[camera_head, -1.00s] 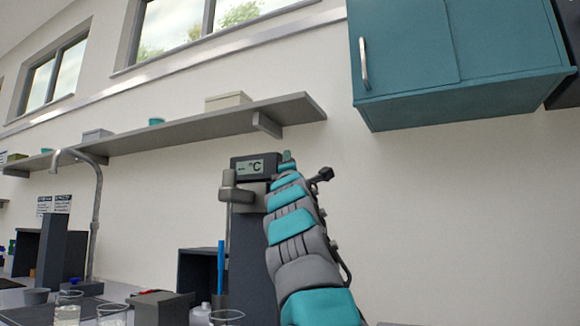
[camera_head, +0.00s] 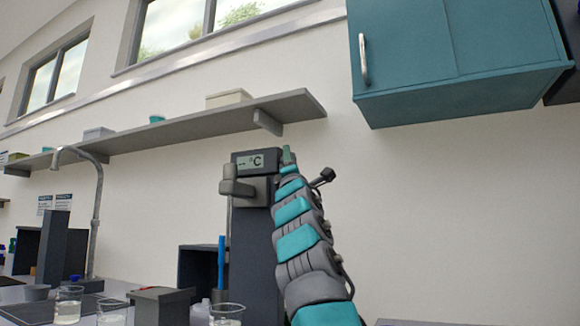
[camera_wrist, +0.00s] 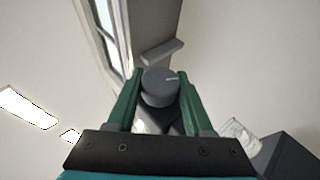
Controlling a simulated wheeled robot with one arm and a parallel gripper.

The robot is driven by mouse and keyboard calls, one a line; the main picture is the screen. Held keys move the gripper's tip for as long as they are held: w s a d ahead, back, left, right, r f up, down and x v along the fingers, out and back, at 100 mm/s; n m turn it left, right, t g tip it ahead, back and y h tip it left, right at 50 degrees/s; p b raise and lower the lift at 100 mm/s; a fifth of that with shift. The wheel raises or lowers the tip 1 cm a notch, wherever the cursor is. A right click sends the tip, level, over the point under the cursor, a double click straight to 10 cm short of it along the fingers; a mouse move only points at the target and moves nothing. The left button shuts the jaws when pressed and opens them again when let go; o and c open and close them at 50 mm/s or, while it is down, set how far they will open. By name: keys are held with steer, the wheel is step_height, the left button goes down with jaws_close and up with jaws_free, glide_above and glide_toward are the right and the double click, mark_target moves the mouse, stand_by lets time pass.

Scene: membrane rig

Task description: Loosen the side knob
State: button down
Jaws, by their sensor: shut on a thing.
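The rig is a dark grey column (camera_head: 252,258) with a display head (camera_head: 241,164) reading "°C" and a grey clamp part on its left. In the wrist view, the round grey side knob (camera_wrist: 158,90) with a pale mark line on its face sits between the two green fingers of my gripper (camera_wrist: 160,78). The fingers are shut on the knob, one on each side. In the head view my gripper (camera_head: 288,157) is at the right side of the display head. The knob is hidden there by my gripper and arm.
Beakers (camera_head: 226,314) and a dark box (camera_head: 160,306) stand on the bench left of the column, near a tall tap (camera_head: 97,215). A wall shelf (camera_head: 190,132) runs behind. A teal cabinet (camera_head: 450,60) hangs at the upper right. The wall right of my arm is clear.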

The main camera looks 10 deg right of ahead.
steer(key=shift+n+t+y, duration=0.3)
steer(key=shift+n, duration=0.1)
steer(key=shift+c, duration=1.5)
jaws_free()
steer(key=shift+f, duration=0.1)
steer(key=shift+b+v, duration=0.85)
steer(key=shift+b, duration=0.4)
steer(key=b+v, duration=0.6)
steer(key=b, duration=0.1)
